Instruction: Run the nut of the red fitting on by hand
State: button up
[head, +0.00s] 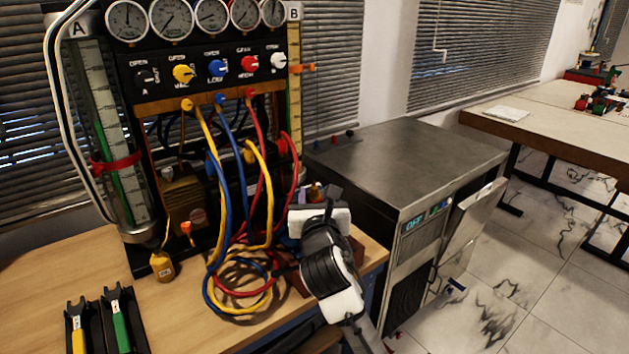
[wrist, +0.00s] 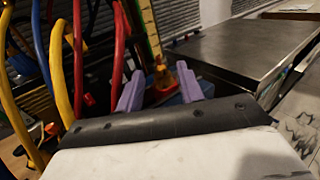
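My gripper (wrist: 158,88) has two purple fingers spread apart, with no thing clearly held between them. In the head view it is beside the right side of the rig, its fingers mostly hidden behind my white wrist. The red hose (head: 263,150) hangs from the red port (head: 250,94) under the panel; a second red stretch (head: 294,175) loops at the right. In the wrist view a red hose (wrist: 118,50) passes left of the fingers, and a small red piece (wrist: 88,99) shows lower left. I cannot tell which red part is the fitting with the nut.
Yellow and blue hoses (head: 229,150) hang close by and coil on the wooden bench (head: 205,325). A yellow-orange piece (wrist: 160,74) lies beyond the fingers. A metal cabinet (head: 400,160) stands at the right. Yellow and green wrenches (head: 120,325) lie front left.

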aim_at(314, 188)
jog(key=shift+w+a, duration=0.1)
jog(key=shift+w, duration=1.05)
grip_shut()
jog(key=shift+a+h, duration=0.1)
jog(key=shift+h, duration=0.2)
jog(key=m+h, duration=0.1)
jog(key=h, duration=0.1)
jog(key=m+h, duration=0.1)
jog(key=shift+a+m+h, duration=0.2)
jog(key=shift+m+h, duration=0.2)
jog(key=shift+w+a+r+m+g+h, duration=0.1)
jog(key=shift+m+g+h, duration=0.7)
jog(key=shift+m+h, duration=1.05)
jog(key=shift+h, duration=0.65)
jog(key=shift+n, duration=0.25)
